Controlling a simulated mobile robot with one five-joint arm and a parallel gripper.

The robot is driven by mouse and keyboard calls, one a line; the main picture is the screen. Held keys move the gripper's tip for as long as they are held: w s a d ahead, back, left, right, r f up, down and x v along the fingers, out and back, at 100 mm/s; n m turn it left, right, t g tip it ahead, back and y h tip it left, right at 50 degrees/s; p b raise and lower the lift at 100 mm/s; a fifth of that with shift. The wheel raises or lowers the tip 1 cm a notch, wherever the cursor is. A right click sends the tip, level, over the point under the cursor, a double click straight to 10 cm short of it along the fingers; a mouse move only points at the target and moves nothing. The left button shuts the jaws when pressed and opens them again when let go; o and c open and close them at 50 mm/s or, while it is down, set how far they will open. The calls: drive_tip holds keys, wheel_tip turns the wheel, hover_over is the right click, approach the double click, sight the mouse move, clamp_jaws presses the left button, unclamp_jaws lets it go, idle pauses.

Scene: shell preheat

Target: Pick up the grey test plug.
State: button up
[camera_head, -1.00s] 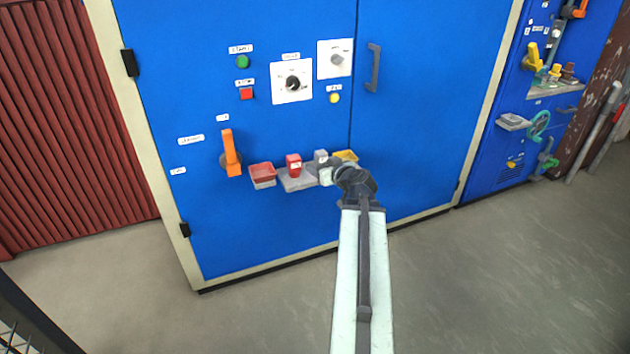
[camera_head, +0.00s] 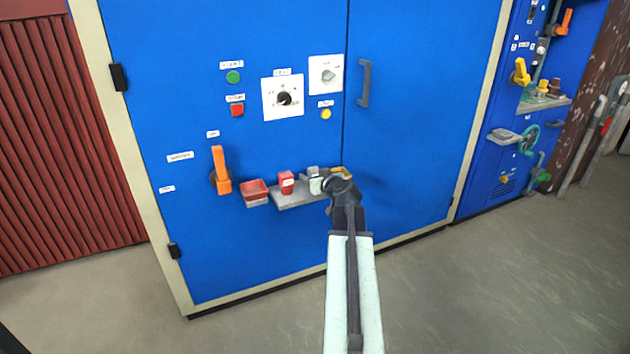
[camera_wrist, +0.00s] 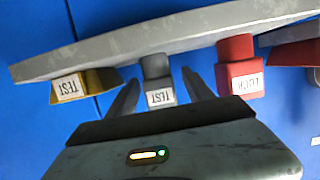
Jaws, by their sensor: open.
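The grey test plug (camera_wrist: 156,68) stands on the grey shelf (camera_wrist: 200,28), which looks upside down in the wrist view. Its label reads TEST. My gripper (camera_wrist: 160,77) is open, with one finger on each side of the plug. I cannot tell whether either finger touches it.
A yellow tray (camera_wrist: 98,80) labelled TEST is on the other side of the grey plug. A red tray (camera_head: 254,190) and an orange lever (camera_head: 221,170) are left of the shelf. The blue cabinet door (camera_head: 180,90) stands close behind.

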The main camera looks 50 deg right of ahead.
drive_tip(key=shift+s, duration=0.1)
clamp_jaws()
drive_tip(key=shift+r, duration=0.15)
